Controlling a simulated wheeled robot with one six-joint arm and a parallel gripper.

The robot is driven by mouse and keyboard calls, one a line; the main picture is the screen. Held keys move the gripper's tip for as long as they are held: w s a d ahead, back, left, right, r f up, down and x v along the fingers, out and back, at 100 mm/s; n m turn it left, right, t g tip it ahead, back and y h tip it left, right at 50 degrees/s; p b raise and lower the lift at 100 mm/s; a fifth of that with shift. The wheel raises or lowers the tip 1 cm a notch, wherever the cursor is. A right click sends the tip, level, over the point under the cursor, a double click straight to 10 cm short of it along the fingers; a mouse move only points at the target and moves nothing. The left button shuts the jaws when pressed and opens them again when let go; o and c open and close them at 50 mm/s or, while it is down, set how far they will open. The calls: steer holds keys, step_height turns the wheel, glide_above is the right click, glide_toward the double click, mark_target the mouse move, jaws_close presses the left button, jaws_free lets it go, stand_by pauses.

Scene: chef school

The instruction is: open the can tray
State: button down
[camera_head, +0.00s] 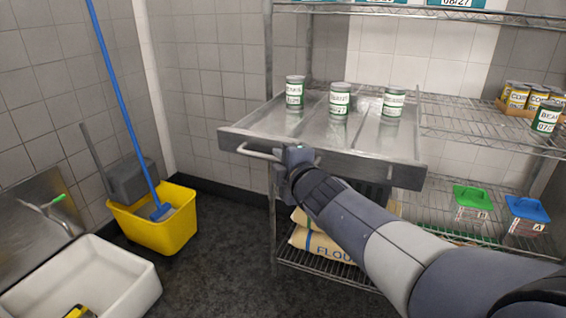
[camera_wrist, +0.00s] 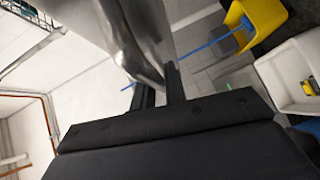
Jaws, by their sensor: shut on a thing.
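The can tray (camera_head: 270,122) is a metal drawer on the wire shelf rack, sticking out past the front of the shelf. Several green and white cans, one of them a can (camera_head: 340,100) in the middle, stand upright in its lanes. A bar handle (camera_head: 256,153) runs along its front. In the wrist view the fingers of my gripper (camera_wrist: 158,90) reach to the metal, and the grip itself is partly hidden.
Flour sacks (camera_head: 318,243) lie on the lower shelf below the tray. Lidded containers, one with a green lid (camera_head: 472,197) and one with a blue lid (camera_head: 528,209), stand at right. A yellow mop bucket (camera_head: 160,222) and white sink (camera_head: 85,280) are at left. The floor between is clear.

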steer(key=shift+s+a, duration=0.15)
steer(key=shift+s, duration=0.2)
steer(key=c, duration=1.5)
jaws_free()
steer(key=shift+o, duration=0.2)
steer(key=shift+s, duration=0.1)
steer(key=p+v, duration=0.3)
steer(key=v, duration=0.7)
steer(key=shift+s, duration=0.3)
steer(key=shift+w, duration=0.1)
